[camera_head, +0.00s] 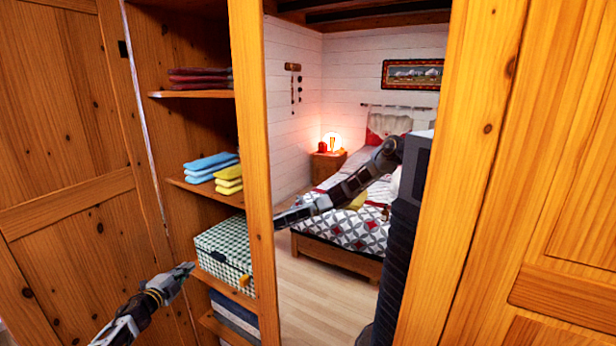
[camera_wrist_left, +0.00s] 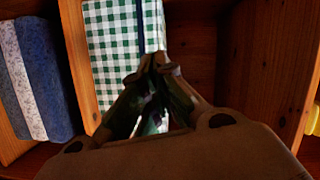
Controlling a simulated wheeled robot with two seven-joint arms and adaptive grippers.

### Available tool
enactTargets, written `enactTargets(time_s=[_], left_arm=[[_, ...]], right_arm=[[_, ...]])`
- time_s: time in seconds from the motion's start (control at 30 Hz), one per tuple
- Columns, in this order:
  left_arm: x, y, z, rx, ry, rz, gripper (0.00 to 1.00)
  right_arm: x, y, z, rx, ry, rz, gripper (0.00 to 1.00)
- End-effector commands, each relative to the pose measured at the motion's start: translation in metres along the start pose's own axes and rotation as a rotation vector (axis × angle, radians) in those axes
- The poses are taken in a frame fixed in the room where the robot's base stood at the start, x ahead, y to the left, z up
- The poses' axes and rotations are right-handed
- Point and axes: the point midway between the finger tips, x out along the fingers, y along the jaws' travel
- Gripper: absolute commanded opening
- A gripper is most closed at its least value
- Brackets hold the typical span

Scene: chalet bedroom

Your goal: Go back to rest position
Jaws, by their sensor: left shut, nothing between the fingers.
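My left gripper (camera_head: 188,268) is at the lower left of the head view, in front of the open wardrobe. Its fingers are shut and empty. The wrist view shows the fingertips (camera_wrist_left: 160,64) together, in front of a green-and-white checked box (camera_wrist_left: 112,42). In the head view this checked box (camera_head: 222,246) stands on a shelf just right of the gripper. I cannot tell whether they touch. My right gripper is not in view.
Folded blue cloths (camera_head: 210,162) and yellow cloths (camera_head: 229,180) lie on the shelf above; dark red cloths (camera_head: 200,76) lie higher. A tall mirror-like panel (camera_head: 320,290) shows a bed and my arm. Wooden doors (camera_head: 60,120) flank the wardrobe.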

Motion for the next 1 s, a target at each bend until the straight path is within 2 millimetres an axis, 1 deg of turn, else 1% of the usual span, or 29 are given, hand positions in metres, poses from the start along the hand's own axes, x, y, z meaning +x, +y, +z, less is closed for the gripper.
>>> enactTargets(time_s=[0.03, 0.1, 0.17, 0.2, 0.27, 0.3, 0.37, 0.4, 0.47, 0.5, 0.57, 0.6, 0.67, 0.7, 0.77, 0.8, 0.87, 0.9, 1.0], left_arm=[[-0.005, 0.025, 0.003, -0.041, -0.023, 0.023, 0.0], [-0.013, 0.056, 0.008, -0.094, -0.055, 0.051, 0.0], [-0.02, 0.083, 0.012, -0.137, -0.084, 0.076, 0.0], [-0.026, 0.101, 0.013, -0.166, -0.103, 0.092, 0.0], [-0.035, 0.127, 0.016, -0.207, -0.131, 0.116, 0.0], [-0.041, 0.145, 0.018, -0.235, -0.152, 0.134, 0.0], [-0.051, 0.17, 0.019, -0.273, -0.18, 0.158, 0.0], [-0.059, 0.187, 0.02, -0.301, -0.201, 0.175, 0.0], [-0.07, 0.212, 0.021, -0.338, -0.231, 0.2, 0.0], [-0.078, 0.229, 0.021, -0.363, -0.251, 0.217, 0.0], [-0.091, 0.254, 0.021, -0.4, -0.283, 0.242, 0.0], [-0.1, 0.27, 0.021, -0.424, -0.303, 0.258, 0.0], [-0.114, 0.294, 0.02, -0.459, -0.334, 0.284, 0.0], [-0.123, 0.309, 0.019, -0.482, -0.356, 0.301, 0.0], [-0.138, 0.333, 0.017, -0.515, -0.386, 0.326, 0.0], [-0.148, 0.348, 0.015, -0.538, -0.408, 0.343, 0.0], [-0.165, 0.37, 0.012, -0.569, -0.44, 0.369, 0.0], [-0.175, 0.385, 0.009, -0.592, -0.461, 0.386, 0.0], [-0.204, 0.42, 0.003, -0.643, -0.515, 0.429, 0.0]], right_arm=[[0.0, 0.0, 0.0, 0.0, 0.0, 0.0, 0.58], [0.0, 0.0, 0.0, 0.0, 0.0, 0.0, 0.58], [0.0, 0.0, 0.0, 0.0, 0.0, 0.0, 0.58], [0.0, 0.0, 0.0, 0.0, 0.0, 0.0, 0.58], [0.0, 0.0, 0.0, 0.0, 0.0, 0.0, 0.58], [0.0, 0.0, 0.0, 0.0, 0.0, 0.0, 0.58], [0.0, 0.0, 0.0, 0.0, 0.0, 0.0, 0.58], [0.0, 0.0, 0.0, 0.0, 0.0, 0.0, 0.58], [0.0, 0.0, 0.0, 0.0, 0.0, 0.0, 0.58], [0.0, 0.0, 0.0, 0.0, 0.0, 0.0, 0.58], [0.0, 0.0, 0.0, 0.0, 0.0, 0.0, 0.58], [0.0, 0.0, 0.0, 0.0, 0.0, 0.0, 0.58], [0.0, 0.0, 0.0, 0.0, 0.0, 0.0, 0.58], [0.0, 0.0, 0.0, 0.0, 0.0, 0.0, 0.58], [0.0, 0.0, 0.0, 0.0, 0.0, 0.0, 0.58], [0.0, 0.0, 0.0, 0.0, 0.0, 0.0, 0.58], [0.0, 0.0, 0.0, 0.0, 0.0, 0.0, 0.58], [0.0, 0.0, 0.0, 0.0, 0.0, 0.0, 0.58], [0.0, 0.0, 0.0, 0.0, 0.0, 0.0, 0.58]])
